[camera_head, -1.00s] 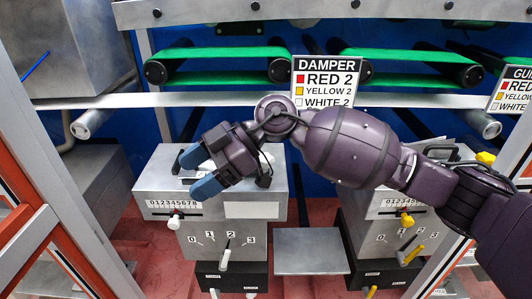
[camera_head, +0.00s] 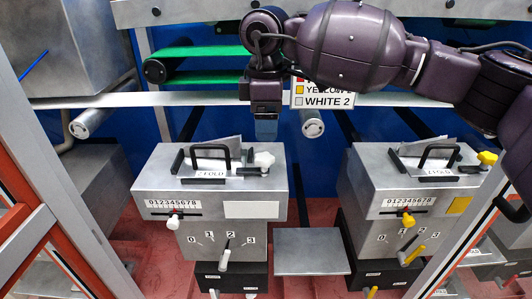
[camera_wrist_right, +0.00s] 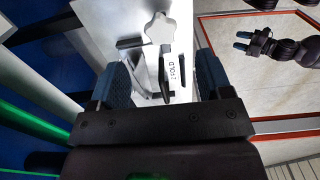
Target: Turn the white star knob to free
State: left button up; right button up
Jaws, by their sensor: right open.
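The white star knob (camera_head: 264,160) sits on top of the left grey damper box (camera_head: 165,180), at the right end of its top, beside a black handle (camera_head: 213,150). In the right wrist view the star knob (camera_wrist_right: 160,28) lies beyond the fingertips, between their lines. My right gripper (camera_head: 266,130) points down above and behind the knob, apart from it. In the wrist view its two blue fingers (camera_wrist_right: 162,80) are spread with nothing between them. My left gripper (camera_wrist_right: 243,41) shows small in the wrist view, its blue fingertips apart; it is outside the head view.
A similar box (camera_head: 375,185) with a yellow star knob (camera_head: 487,158) stands to the right. A grey plate (camera_head: 310,250) lies between the boxes. A sign (camera_head: 325,98) hangs behind, partly covered by my right arm. Green belts (camera_head: 205,52) run along the back.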

aim_at(266, 157)
notch_tip(266, 157, down, 6)
jog(key=shift+f+b, duration=0.1)
jog(key=shift+b, duration=0.3)
jog(key=shift+f, duration=0.8)
jog(key=shift+c, duration=0.3)
